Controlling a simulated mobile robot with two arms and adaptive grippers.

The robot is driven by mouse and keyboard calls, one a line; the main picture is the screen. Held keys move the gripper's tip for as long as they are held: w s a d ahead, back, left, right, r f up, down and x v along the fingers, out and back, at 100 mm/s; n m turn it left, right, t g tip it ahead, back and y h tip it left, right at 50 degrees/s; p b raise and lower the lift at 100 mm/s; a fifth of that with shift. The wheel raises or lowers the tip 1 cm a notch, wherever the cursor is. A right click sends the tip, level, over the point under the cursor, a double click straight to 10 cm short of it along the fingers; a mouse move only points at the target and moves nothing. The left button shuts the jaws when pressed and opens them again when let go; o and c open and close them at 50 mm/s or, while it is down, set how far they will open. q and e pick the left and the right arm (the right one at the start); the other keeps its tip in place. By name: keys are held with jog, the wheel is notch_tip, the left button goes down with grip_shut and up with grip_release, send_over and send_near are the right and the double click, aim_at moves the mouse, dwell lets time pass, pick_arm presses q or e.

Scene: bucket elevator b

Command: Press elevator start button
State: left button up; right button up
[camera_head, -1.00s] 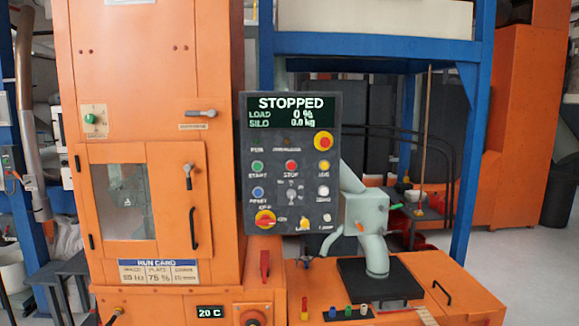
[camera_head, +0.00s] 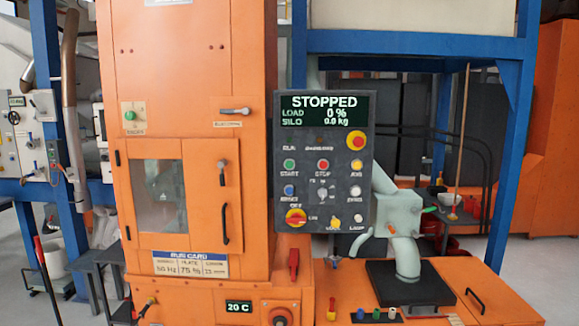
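The green start button (camera_head: 289,164) sits at the left of the dark control panel (camera_head: 345,190), above the word START. The red stop button (camera_head: 323,164) is to its right. The panel's screen (camera_head: 324,110) reads STOPPED, load 0 %, silo 0.0 kg. A red emergency button (camera_head: 355,141) on a yellow base is at the upper right. A blue button (camera_head: 289,190) sits below start, and a red-and-yellow rotary switch (camera_head: 296,216) is at the lower left. Neither of my grippers is in view.
The orange elevator housing (camera_head: 190,60) with a windowed door stands left of the panel. A grey-green spout (camera_head: 403,225) stands over a black plate (camera_head: 410,285) on the orange base at right. Blue posts (camera_head: 508,140) frame the right. Grey floor shows at both sides.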

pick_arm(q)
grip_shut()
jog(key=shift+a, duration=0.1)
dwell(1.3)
